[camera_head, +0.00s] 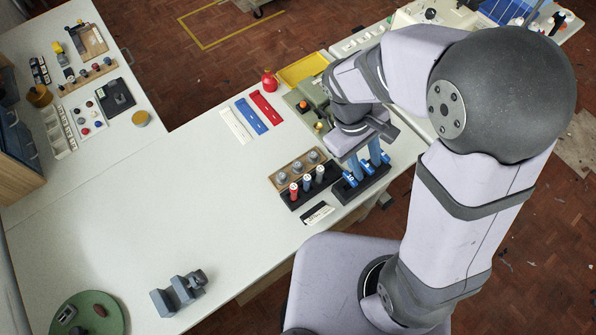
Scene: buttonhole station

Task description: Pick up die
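A black rack (371,187) near the table's front edge holds blue blocks with white markings, which look like the dies. One blue block (349,180) is at its left end, one (366,168) in the middle and one (385,158) at its right end. My gripper (366,168) points down over this rack. Its two blue fingers look apart, one on each side of the middle block. Contact with the block cannot be made out at this size. The gripper's body hides part of the area behind the rack.
A green machine (308,100) and yellow tray (302,69) stand behind. The white table (150,225) is largely clear further left.

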